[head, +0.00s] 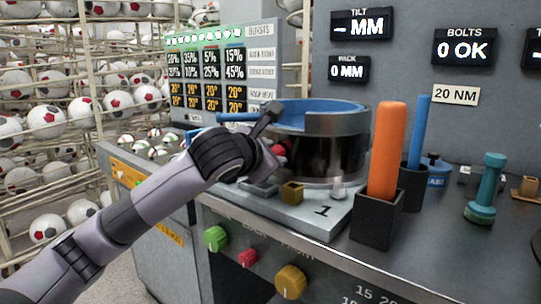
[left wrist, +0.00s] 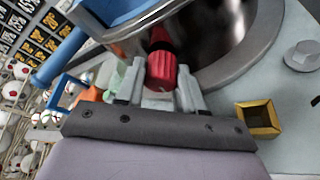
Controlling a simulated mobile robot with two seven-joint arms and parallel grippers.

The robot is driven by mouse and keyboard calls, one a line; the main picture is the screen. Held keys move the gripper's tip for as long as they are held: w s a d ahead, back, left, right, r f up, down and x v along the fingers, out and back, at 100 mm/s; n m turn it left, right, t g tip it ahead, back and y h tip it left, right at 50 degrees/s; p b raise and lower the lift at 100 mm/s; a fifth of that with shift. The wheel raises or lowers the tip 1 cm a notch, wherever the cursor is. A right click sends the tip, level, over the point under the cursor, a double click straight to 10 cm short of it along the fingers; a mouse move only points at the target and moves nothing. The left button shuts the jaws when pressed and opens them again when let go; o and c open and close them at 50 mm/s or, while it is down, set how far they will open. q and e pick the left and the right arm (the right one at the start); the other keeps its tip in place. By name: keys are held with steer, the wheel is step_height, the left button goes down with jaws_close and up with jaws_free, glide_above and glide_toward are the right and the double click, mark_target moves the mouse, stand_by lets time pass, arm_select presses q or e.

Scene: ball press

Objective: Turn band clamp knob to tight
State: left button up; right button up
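The red band clamp knob (left wrist: 162,72) is on the front of the dark round press drum (head: 322,150). In the head view, a bit of the red knob (head: 280,149) shows beside my left gripper (head: 272,158), which hides the rest. In the left wrist view, the two pale fingers of my left gripper (left wrist: 160,78) stand on either side of the knob. They look open, with small gaps to the knob, though contact is hard to judge. My right gripper is not in view.
An orange-handled tool (head: 386,150) stands in a dark holder right of the press, with a blue rod (head: 418,130) behind it. A small brass box (head: 292,192) sits on the plate marked 1. A teal dumbbell-shaped tool (head: 486,190) stands farther right. Ball racks (head: 50,120) fill the left.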

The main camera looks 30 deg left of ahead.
arm_select(q)
steer(key=o, duration=0.3)
steer(key=shift+r, duration=0.1)
steer(key=v, duration=0.5)
steer(key=shift+s+r, duration=0.1)
steer(key=shift+s, duration=0.25)
steer(key=shift+s+d+r, duration=0.15)
steer(key=shift+s+r, duration=0.05)
steer(key=shift+s, duration=0.5)
